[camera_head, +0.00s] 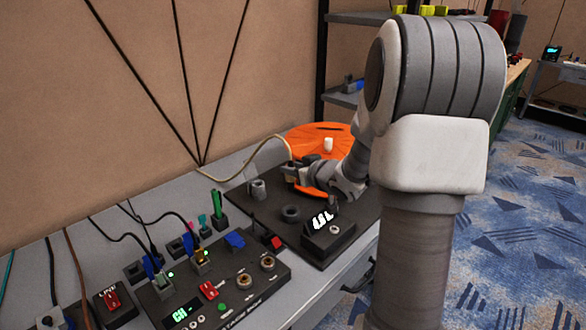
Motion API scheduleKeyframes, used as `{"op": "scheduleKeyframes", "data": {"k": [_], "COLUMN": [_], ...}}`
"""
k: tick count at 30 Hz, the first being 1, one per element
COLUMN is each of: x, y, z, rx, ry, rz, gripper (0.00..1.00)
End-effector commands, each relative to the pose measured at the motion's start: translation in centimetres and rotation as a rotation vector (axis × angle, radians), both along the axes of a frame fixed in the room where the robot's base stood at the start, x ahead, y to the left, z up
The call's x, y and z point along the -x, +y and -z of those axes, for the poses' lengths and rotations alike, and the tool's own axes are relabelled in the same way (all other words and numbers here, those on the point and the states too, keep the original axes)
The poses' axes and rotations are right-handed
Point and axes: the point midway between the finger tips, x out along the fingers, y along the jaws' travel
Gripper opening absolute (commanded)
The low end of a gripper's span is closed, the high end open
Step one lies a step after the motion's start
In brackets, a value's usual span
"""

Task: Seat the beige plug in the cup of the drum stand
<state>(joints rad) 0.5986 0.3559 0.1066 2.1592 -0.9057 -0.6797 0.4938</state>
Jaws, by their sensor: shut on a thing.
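My gripper (294,173) is low over the dark board at the back of the bench, in front of the orange disc (302,139). It is shut at the end of a beige cable (262,144) that arches in from the left. The beige plug at that end is mostly hidden by the fingers. A grey upright cup-like holder (257,189) stands on the board, left of my gripper and apart from it. I cannot tell for sure whether this is the drum stand's cup.
A dark ring (291,213) and a box with a lit display (327,238) sit on the board nearer the camera. A control panel (213,313) with knobs, switches and several cables fills the front. A white piece (328,144) stands up at the orange disc.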

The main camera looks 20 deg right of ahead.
Motion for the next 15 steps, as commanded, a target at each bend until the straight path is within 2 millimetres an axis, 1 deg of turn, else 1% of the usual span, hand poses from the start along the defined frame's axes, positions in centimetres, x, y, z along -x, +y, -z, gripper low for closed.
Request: {"op": "scheduleKeyframes", "data": {"k": [1, 15], "x": [0.0, 0.0], "y": [0.0, 0.0], "z": [0.7, 4.8], "rx": [0.000, 0.000], "ry": [-0.001, 0.000], "rz": [0.000, 0.000], "gripper": [0.00, 0.00]}}
